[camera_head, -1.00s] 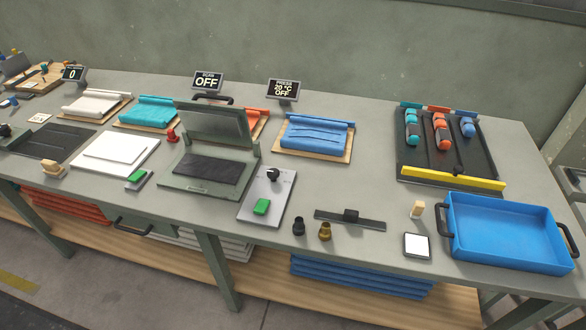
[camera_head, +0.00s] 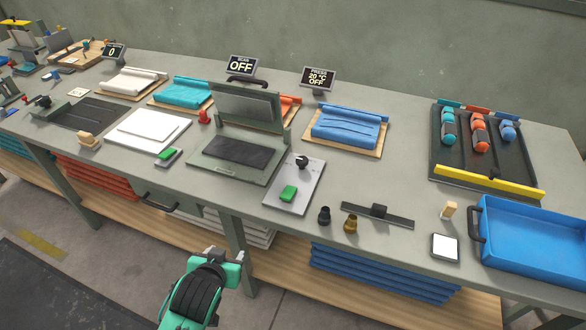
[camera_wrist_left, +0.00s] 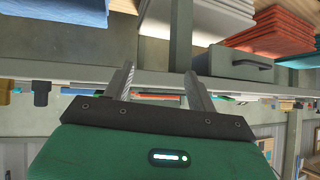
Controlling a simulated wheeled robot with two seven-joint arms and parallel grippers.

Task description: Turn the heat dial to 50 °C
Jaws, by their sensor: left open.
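The heat dial (camera_head: 302,161) is a small black knob at the far end of a light grey control panel (camera_head: 300,187), right of the open press. My left gripper (camera_head: 225,255) is in front of the table, low in the picture, apart from the dial and panel. In the left wrist view its two fingers (camera_wrist_left: 160,78) are spread with nothing between them. The dial does not show clearly in that view. My right gripper is not in view.
A green button (camera_head: 289,193) sits on the panel's near end. The press (camera_head: 240,150) stands left with its lid up. Two small nozzles (camera_head: 338,220) and a dark bar (camera_head: 378,214) lie right of the panel. A drawer handle (camera_head: 165,206) sticks out from the table front.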

